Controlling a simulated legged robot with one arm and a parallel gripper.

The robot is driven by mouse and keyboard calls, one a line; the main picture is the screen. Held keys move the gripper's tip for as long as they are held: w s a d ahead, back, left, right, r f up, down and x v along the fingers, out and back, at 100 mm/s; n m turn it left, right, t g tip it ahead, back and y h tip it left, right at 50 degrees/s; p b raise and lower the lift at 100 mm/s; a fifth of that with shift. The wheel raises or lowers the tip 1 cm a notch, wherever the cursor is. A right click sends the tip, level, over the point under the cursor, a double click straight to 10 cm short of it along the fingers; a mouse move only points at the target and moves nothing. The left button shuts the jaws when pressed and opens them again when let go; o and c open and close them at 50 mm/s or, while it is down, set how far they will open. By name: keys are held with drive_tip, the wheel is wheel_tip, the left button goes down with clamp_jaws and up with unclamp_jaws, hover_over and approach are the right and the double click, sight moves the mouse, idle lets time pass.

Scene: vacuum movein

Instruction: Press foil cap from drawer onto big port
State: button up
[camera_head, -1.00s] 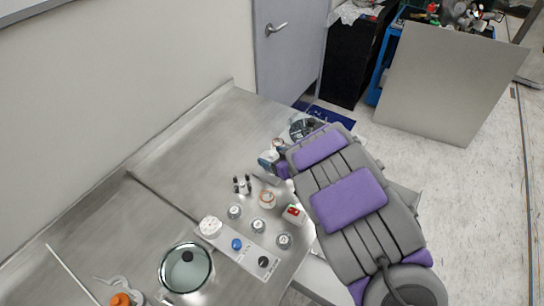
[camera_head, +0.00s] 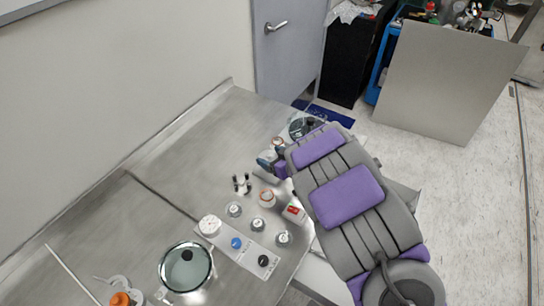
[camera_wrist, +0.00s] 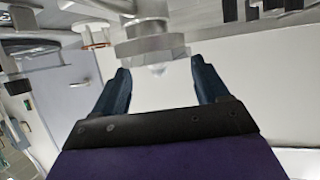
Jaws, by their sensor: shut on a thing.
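In the wrist view my gripper (camera_wrist: 160,70) has its two dark blue fingers apart, with a silvery, crinkled foil cap (camera_wrist: 157,68) between their tips. A grey metal cylinder with a flange (camera_wrist: 150,45) stands right at the cap; I cannot tell whether they touch. In the head view my gripper (camera_head: 268,164) is low over the right part of the steel bench, at the end of my purple and grey arm. The cap is too small to make out there. I cannot tell which fitting is the big port. My arm hides much of the bench's right edge.
Several small metal-topped fittings (camera_head: 257,224) and an orange-ringed one (camera_head: 267,198) stand close to my gripper. The back left of the bench (camera_head: 190,140) is clear.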

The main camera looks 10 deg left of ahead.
drive_tip(key=shift+s+f, duration=0.1)
drive_tip(key=o, duration=1.2)
drive_tip(key=shift+a, duration=0.2)
drive_tip(key=shift+s+d+r+p, duration=0.15)
drive_tip(key=shift+d+r+p, duration=0.15)
drive_tip(key=shift+d, duration=0.2)
drive_tip(key=p+v, duration=1.4)
drive_tip(key=v, duration=0.2)
drive_tip(key=shift+s+a+p, duration=0.1)
drive_tip(key=shift+p, duration=0.2)
